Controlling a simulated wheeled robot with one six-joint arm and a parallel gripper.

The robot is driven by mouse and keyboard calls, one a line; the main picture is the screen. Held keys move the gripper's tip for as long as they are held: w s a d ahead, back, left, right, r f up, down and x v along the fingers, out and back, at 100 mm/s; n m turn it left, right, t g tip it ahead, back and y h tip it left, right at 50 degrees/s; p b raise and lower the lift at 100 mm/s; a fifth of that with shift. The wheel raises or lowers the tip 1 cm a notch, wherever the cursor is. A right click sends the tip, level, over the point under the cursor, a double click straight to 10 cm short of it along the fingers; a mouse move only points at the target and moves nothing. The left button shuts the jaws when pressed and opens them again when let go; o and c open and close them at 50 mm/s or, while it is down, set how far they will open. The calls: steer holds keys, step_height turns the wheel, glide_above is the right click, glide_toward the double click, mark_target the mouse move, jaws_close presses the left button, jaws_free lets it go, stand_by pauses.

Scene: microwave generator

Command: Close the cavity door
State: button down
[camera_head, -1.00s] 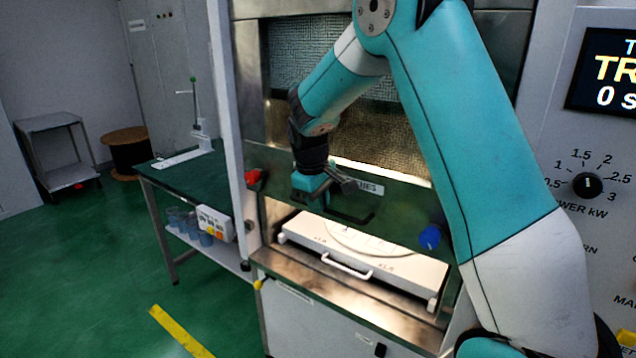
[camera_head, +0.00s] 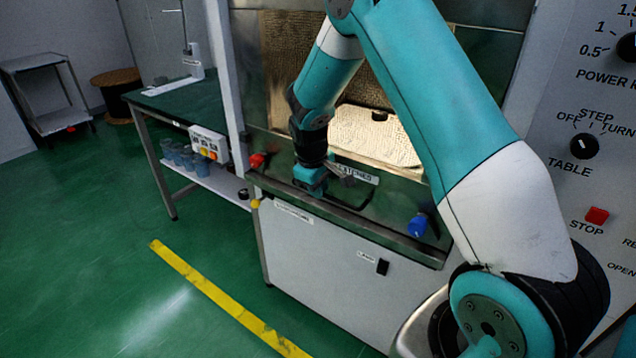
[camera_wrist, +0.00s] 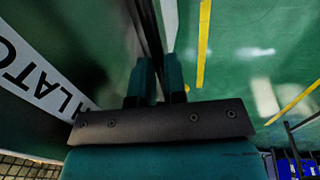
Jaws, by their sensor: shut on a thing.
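I cannot tell whether a thin gap is left. The dark handle (camera_head: 350,200) runs along the lower door and is partly hidden by my gripper. My gripper (camera_head: 325,188) is shut on this handle. In the wrist view its fingers (camera_wrist: 157,75) straddle the dark bar.
A red knob (camera_head: 257,160) and a blue knob (camera_head: 418,225) sit at the left and right of the door. A bench (camera_head: 185,102) stands at the left. A control panel (camera_head: 590,110) is at the right. The green floor in front is clear.

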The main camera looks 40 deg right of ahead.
steer(key=shift+s+a+f, duration=0.1)
steer(key=shift+s+f, duration=0.05)
steer(key=shift+f, duration=0.15)
steer(key=c, duration=1.2)
jaws_free()
steer(key=shift+f, duration=0.1)
steer(key=shift+o, duration=0.2)
steer(key=a+r, duration=0.3)
steer(key=r, duration=1.4)
steer(key=shift+s+r, duration=0.15)
steer(key=shift+s, duration=0.3)
steer(key=shift+a, duration=0.15)
steer(key=s+a+r+n+y+p, duration=0.1)
steer(key=s+a+r+y, duration=0.2)
steer(key=s+a, duration=0.7)
steer(key=s+a+r+n+y+p, duration=0.1)
steer(key=s+a+r+n+y, duration=0.1)
steer(key=s+a, duration=0.8)
steer(key=s+r+y, duration=0.1)
steer(key=s, duration=0.7)
steer(key=shift+g, duration=0.4)
